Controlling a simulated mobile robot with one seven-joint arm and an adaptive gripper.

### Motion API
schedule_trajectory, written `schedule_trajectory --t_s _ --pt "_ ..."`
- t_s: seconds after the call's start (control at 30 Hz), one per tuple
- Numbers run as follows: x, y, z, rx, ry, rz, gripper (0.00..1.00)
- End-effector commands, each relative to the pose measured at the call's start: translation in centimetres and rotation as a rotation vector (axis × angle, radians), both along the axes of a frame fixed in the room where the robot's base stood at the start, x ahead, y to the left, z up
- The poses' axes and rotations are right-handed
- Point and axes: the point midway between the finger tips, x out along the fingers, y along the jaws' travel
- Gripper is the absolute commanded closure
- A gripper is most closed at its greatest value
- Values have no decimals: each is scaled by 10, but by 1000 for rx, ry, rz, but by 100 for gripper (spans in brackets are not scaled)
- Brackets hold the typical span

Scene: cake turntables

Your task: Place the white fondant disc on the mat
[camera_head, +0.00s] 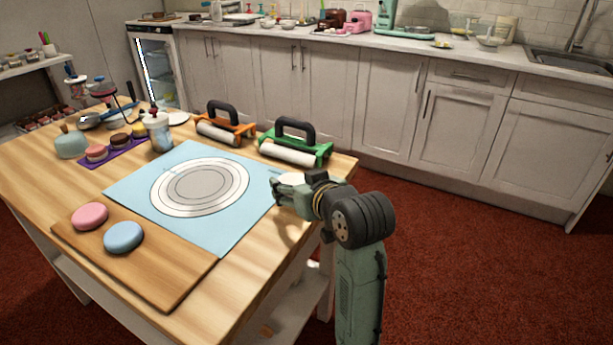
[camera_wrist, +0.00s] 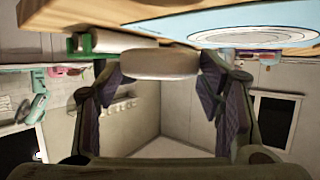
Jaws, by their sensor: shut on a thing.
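The white fondant disc (camera_head: 293,177) is between the fingers of my gripper (camera_head: 281,188), partly hidden by them. In the wrist view, which is upside down, the white disc (camera_wrist: 160,64) shows edge-on between the two dark finger pads, so my gripper (camera_wrist: 160,78) is shut on it. The light blue mat (camera_head: 128,183), printed with pale concentric rings, lies flat on the wooden table. My gripper is at the mat's right edge, to the right of the rings. The mat also shows in the wrist view (camera_wrist: 190,27), apart from the disc.
A wooden board (camera_head: 160,272) at the front holds a pink disc (camera_head: 90,216) and a blue disc (camera_head: 123,237). An orange-framed roller (camera_head: 222,130) and a green-framed roller (camera_head: 292,150) stand behind the mat. A purple tray (camera_head: 91,163) with small cakes is at left. The rings are clear.

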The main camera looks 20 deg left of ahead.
Motion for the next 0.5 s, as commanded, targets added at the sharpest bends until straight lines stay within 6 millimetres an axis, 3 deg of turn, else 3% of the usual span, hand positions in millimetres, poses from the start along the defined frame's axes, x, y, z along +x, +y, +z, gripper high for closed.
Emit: schedule_trajectory --t_s 0.1,0.2,0.33,0.5 --pt "26 -2 -2 1 3 0 70" --pt "38 -3 -3 1 2 0 70" --pt "44 -3 -8 1 1 1 70" --pt "43 -3 -30 2 5 1 70"
